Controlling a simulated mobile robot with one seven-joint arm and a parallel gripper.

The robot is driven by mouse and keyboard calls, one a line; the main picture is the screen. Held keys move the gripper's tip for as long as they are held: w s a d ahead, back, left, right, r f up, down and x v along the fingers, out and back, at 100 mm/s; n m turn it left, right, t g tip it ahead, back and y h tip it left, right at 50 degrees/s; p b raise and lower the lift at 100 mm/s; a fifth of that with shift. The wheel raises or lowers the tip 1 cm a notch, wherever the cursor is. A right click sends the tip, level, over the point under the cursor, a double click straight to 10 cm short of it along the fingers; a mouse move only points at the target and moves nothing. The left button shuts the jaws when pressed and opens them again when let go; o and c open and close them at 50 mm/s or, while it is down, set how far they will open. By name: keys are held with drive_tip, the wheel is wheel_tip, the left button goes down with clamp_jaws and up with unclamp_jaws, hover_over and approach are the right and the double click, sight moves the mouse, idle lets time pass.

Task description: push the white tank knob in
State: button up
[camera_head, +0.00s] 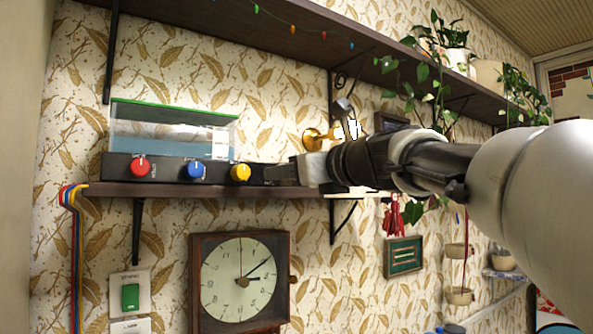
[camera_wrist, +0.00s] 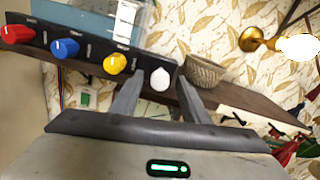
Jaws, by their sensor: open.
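The white tank knob (camera_wrist: 160,79) is the rightmost knob on the dark panel (camera_wrist: 90,58) in the wrist view. It stands out from the panel, with a pale pointer mark above it. My gripper (camera_wrist: 157,86) is open, and its two fingers frame the knob in this view, one to each side. I cannot tell whether either finger touches it. In the head view my gripper (camera_head: 279,174) is at the panel's right end and the white knob is hidden. The tank (camera_head: 172,131), with a green rim and bluish contents, sits above the panel.
Red (camera_wrist: 17,34), blue (camera_wrist: 65,48) and yellow (camera_wrist: 115,63) knobs line the panel to the left. A woven bowl (camera_wrist: 206,71) stands close right on the shelf (camera_head: 150,189). A brass lamp (camera_head: 315,139) is beyond. A clock (camera_head: 238,278) hangs below.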

clamp_jaws()
drive_tip(key=shift+p+x, duration=0.8)
drive_tip(key=shift+x, duration=0.55)
drive_tip(key=shift+r, duration=0.1)
unclamp_jaws()
drive_tip(key=shift+w, duration=0.1)
drive_tip(key=b+v, duration=0.2)
drive_tip(key=v, duration=1.5)
drive_tip(key=shift+s, duration=0.2)
